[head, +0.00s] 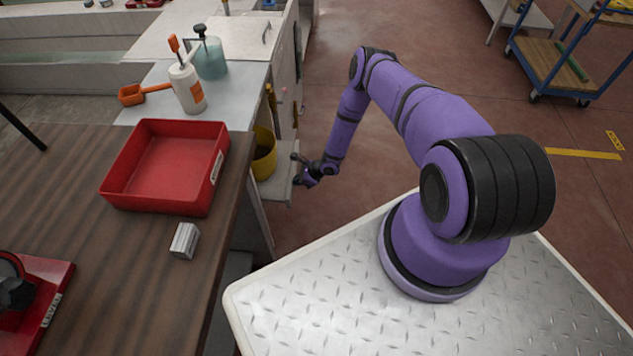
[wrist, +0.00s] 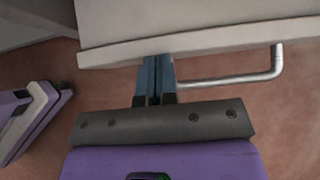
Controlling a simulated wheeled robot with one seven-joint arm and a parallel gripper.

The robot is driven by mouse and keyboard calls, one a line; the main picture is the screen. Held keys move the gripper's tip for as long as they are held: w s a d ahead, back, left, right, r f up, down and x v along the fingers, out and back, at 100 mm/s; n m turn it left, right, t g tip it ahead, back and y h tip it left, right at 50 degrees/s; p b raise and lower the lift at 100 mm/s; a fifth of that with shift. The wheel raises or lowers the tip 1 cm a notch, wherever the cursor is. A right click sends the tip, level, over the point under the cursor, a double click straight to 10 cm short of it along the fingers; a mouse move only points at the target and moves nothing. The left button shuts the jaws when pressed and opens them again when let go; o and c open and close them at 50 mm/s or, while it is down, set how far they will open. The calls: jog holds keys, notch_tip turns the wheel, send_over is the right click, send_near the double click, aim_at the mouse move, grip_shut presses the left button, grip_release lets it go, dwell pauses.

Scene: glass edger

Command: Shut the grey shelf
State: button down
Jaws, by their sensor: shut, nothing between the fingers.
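The grey shelf (head: 274,187) sticks out from the side of the bench in the head view, with a yellow bucket (head: 264,153) on it. In the wrist view the shelf's pale front edge (wrist: 200,42) runs across the top, and a metal bar handle (wrist: 235,80) extends from it. My gripper (head: 300,178) is at the outer edge of the shelf. In the wrist view my gripper (wrist: 155,75) is shut and empty, its fingertips at the shelf edge beside the left part of the handle. Contact cannot be told for sure.
A red tray (head: 170,165) and a small metal block (head: 184,240) lie on the brown table. A white bottle (head: 187,88) and a green bottle (head: 210,58) stand on the bench. A blue cart (head: 560,65) stands far right. Red floor right of the shelf is clear.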

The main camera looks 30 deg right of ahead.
aim_at(267, 181)
jog(key=w+a, duration=0.2)
jog(key=a, duration=0.1)
jog(key=w+a, duration=0.1)
jog(key=a, duration=0.1)
jog(key=w+a, duration=0.2)
jog(key=a, duration=0.1)
jog(key=shift+w+a, duration=0.3)
jog(key=shift+w, duration=0.05)
jog(key=shift+w+a, duration=0.15)
jog(key=shift+a, duration=0.1)
jog(key=shift+w+a+r, duration=0.1)
